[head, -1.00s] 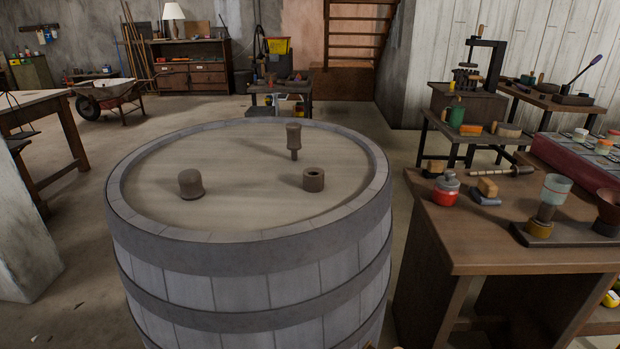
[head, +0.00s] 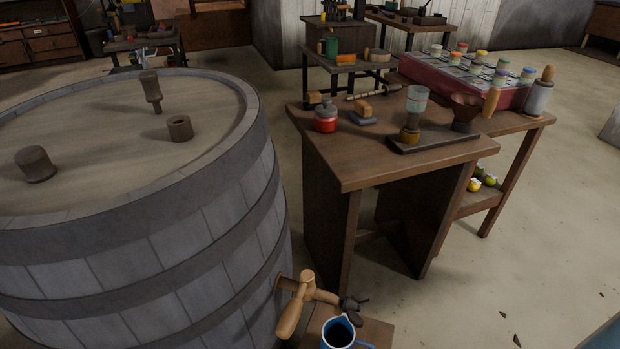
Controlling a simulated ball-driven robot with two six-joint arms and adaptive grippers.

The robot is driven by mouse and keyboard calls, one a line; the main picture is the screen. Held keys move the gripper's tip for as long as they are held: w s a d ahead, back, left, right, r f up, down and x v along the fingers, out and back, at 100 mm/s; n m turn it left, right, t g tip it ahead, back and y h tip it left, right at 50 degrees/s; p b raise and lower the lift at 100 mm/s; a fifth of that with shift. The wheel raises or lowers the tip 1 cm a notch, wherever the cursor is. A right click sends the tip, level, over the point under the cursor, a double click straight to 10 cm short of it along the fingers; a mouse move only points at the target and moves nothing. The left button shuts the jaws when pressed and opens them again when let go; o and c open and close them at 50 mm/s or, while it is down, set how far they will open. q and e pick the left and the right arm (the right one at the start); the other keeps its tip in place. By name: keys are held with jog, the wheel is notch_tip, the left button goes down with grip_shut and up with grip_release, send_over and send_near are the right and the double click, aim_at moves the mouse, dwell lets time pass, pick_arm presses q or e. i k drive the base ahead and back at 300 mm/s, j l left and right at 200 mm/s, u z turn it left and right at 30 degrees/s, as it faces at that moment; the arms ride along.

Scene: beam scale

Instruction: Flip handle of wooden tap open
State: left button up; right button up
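The wooden tap (head: 318,294) sticks out of the lower right side of the barrel (head: 150,258) in the head view. Its light wooden handle (head: 291,312) hangs down and to the left from a knob at the top. A dark spout piece (head: 354,306) is at the tap's right end. A blue jug (head: 339,334) with a dark inside stands on a small wooden stand (head: 377,333) below the spout, cut off by the bottom edge. Neither of my grippers is in view.
A wooden workbench (head: 390,160) stands right of the barrel with a red jar (head: 326,117), a glass funnel (head: 416,104) and a red box of pots (head: 462,78). Three wooden bungs or plugs lie on the barrel top.

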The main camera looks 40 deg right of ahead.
aim_at(289, 316)
jog(key=z, duration=1.05)
